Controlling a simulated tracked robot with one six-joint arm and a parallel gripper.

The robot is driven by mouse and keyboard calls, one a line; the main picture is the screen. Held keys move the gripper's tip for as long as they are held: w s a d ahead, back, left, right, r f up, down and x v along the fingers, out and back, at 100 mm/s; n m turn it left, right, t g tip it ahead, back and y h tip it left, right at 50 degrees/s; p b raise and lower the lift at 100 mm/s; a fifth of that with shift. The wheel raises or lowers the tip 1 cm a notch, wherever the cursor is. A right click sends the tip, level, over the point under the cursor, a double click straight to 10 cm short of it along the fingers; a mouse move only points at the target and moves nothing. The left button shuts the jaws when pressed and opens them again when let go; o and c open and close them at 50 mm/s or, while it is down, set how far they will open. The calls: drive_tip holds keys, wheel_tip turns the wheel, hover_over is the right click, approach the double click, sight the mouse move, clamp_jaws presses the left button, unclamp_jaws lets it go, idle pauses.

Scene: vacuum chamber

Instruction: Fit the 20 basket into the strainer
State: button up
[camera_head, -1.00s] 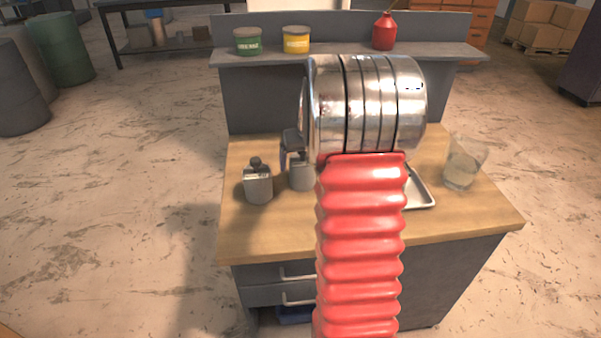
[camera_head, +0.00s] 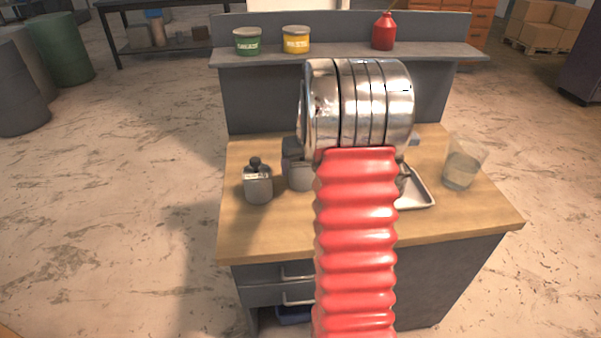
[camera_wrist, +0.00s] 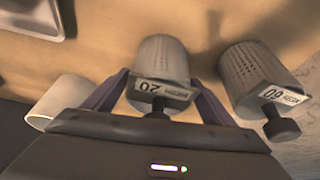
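The 20 basket (camera_wrist: 160,62) is a grey perforated cylinder with a dark knob and a label reading 20, upside down in the wrist view. My gripper (camera_wrist: 158,78) is open, with one finger on each side of it. The fingertips are close to its sides; contact cannot be made out. In the head view the basket (camera_head: 299,172) stands on the bench, partly hidden by my arm. A similar basket (camera_wrist: 255,75), apparently labelled 60, stands apart; it also shows in the head view (camera_head: 258,184). I cannot identify the strainer with certainty.
A pale cylindrical piece (camera_wrist: 58,98) is partly hidden by my gripper. A metal tray (camera_head: 420,196) and a clear beaker (camera_head: 462,165) stand on the right of the bench (camera_head: 270,235). Green (camera_head: 247,42), yellow (camera_head: 296,40) and red (camera_head: 384,32) containers sit on the back shelf.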

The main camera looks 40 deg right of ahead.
drive_tip(key=c, duration=1.1)
drive_tip(key=shift+o, duration=0.2)
wheel_tip(320, 180, up, 10)
drive_tip(key=shift+r, duration=0.1)
drive_tip(key=shift+s, duration=0.15)
idle(0.7)
